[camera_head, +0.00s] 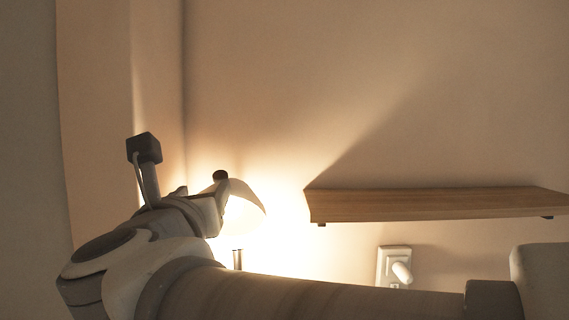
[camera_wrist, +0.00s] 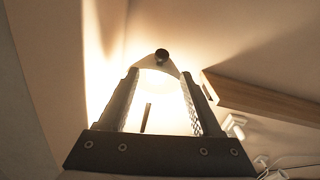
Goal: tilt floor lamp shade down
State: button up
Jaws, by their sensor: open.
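The floor lamp's shade (camera_head: 247,203) is a pale, glowing curved shell in the corner, partly hidden by my wrist in the head view. A dark round knob (camera_head: 220,175) sits at its top. The lamp's thin dark pole (camera_head: 238,259) shows below it. In the wrist view the shade (camera_wrist: 157,63) lies ahead, near and between the fingertips, with the knob (camera_wrist: 162,55) just above them. My gripper (camera_wrist: 160,75) is open, one finger on either side of the glow. Nothing is seen clamped. Whether the fingers touch the shade cannot be told.
A wooden wall shelf (camera_head: 430,204) juts out right of the lamp; it also shows in the wrist view (camera_wrist: 265,100). A wall socket with a white plug (camera_head: 402,272) is below the shelf. The wall corner is close on the left. The wall above is clear.

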aim_at(224, 174)
jog(key=w+p, duration=0.1)
jog(key=w, duration=0.4)
jog(key=w+m+p, duration=0.1)
jog(key=w+p, duration=0.1)
jog(key=w, duration=0.4)
jog(key=w+a+m+h+p, duration=0.1)
jog(key=w, duration=0.4)
jog(key=shift+w+a+f+p, duration=0.1)
jog(key=shift+w+f+p, duration=0.05)
jog(key=shift+w+p, duration=0.2)
grip_shut()
dwell(0.9)
